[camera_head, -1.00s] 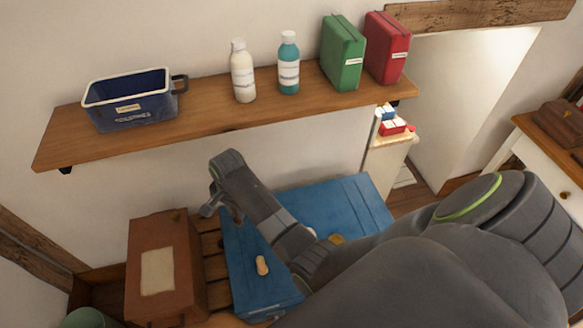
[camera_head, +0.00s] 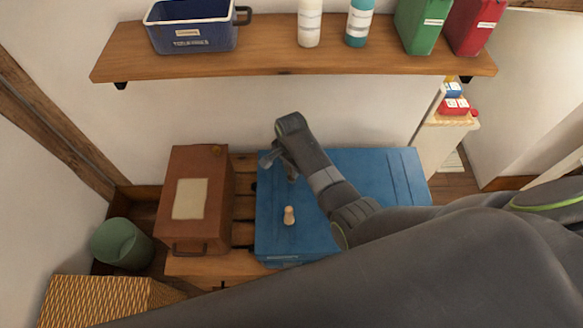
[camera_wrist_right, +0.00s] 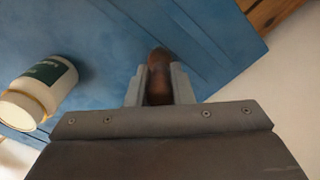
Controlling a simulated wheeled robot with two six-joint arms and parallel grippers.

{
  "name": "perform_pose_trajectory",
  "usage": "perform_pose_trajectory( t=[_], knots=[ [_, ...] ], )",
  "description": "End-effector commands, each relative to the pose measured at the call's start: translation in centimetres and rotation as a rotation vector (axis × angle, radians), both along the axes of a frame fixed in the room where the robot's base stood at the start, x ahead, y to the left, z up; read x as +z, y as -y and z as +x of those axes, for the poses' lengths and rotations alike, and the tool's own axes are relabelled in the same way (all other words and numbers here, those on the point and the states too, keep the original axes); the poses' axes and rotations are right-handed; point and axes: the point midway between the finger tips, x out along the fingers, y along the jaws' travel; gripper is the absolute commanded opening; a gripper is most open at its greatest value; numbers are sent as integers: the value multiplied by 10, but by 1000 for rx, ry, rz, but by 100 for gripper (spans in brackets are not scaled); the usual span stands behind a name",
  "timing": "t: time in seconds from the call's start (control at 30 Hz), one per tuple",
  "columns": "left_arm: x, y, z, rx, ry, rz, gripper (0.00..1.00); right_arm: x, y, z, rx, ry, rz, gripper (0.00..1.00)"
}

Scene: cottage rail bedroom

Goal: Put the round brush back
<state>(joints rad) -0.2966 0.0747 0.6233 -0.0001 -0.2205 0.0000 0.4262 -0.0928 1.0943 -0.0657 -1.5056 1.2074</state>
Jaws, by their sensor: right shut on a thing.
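My right gripper (camera_head: 272,160) is above the left part of the blue chest's top (camera_head: 380,180). In the right wrist view its fingers (camera_wrist_right: 159,88) are shut on a dark brown, rounded, wood-like piece (camera_wrist_right: 159,72), seemingly the round brush; no bristles show, so I cannot be sure. The head view does not show the held piece clearly. A small pale wooden peg-shaped thing (camera_head: 289,215) stands on the blue top near its front. My left gripper is not in view.
A shelf (camera_head: 270,62) above holds a blue toiletries bin (camera_head: 192,32), bottles and green and red boxes. A brown box (camera_head: 193,215) stands left of the chest. A green bin (camera_head: 122,243) and a wicker basket (camera_head: 105,302) are lower left. The wrist view shows a white jar (camera_wrist_right: 42,92).

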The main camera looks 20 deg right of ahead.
Motion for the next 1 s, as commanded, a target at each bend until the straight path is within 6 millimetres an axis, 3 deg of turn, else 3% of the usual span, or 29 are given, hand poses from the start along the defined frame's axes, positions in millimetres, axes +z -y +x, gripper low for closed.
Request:
perform_pose_trajectory(
  t=[0.43, 0.47, 0.6, 1.0],
  knots=[
    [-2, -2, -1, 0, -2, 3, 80, -8, 0, 0, 0, 1, 0, 0],
    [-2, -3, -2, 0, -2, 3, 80, -7, 0, 0, 0, 1, 0, 23],
    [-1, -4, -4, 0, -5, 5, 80, -7, 0, 0, 0, 1, 0, 41],
    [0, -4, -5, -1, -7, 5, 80, 0, 0, 1, 0, 4, 1, 42]
  ],
)
